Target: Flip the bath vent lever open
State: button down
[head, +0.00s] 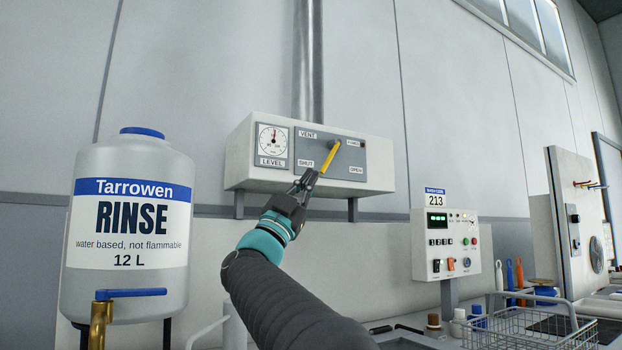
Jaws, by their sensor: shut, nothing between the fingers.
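The vent lever (331,156) is a yellow handle on a dark pivot, on the grey vent panel (312,138) of a white wall box. It slants from the pivot at upper right down to lower left, toward the SHUT label (305,163). The OPEN label (356,168) is at the panel's lower right. My gripper (308,178) is shut and empty, pointing up at the lever's lower end. Its tips are at or very near that end; I cannot tell whether they touch.
A round level gauge (273,139) is left of the panel. A large rinse tank (128,225) with a blue-handled tap stands at left. A control box (446,248) marked 213 is at right, with a wire basket (530,325) below it. A metal pipe (308,60) rises above the vent box.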

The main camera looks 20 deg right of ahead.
aim_at(323, 167)
jog(key=w+d+r+p, duration=0.3)
jog(key=w+d+r, duration=0.2)
jog(key=w, duration=0.1)
jog(key=shift+d, duration=0.4)
jog(key=shift+w+f, duration=0.1)
jog(key=shift+w, duration=0.05)
